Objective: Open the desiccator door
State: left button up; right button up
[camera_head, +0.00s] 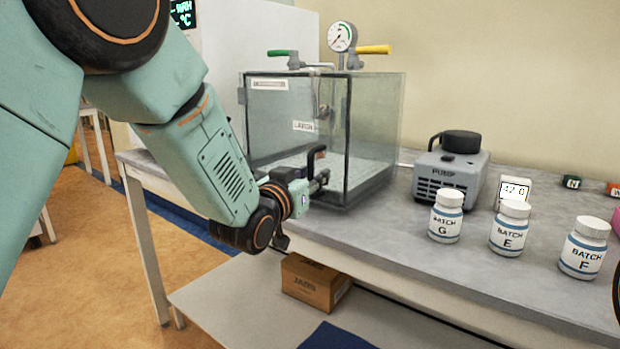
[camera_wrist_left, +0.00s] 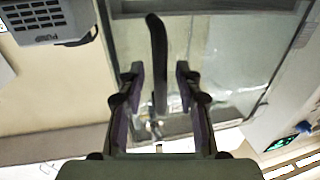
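The desiccator (camera_head: 375,125) is a clear glass box on the bench in the head view. Its front glass door (camera_head: 275,110) looks shut, with a small latch label on it. A dark upright door handle (camera_head: 316,153) stands at the lower right of the front. My left gripper (camera_head: 322,181) is at this handle, with its fingers partly hidden by its own body. In the left wrist view the handle (camera_wrist_left: 158,45) runs between the two open fingers of the gripper (camera_wrist_left: 159,75), with a gap on each side.
A gauge (camera_head: 342,37) with green and yellow valve levers tops the desiccator. A grey pump (camera_head: 440,178) stands to its right. Batch bottles G (camera_head: 446,222), E (camera_head: 510,235) and F (camera_head: 583,255) stand along the bench. A cardboard box (camera_head: 308,285) sits on the lower shelf.

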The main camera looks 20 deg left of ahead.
pick_arm(q)
jog(key=shift+w, duration=0.1)
jog(key=shift+c, duration=0.4)
jog(key=shift+c, duration=1.4)
grip_shut()
jog(key=shift+f, duration=0.1)
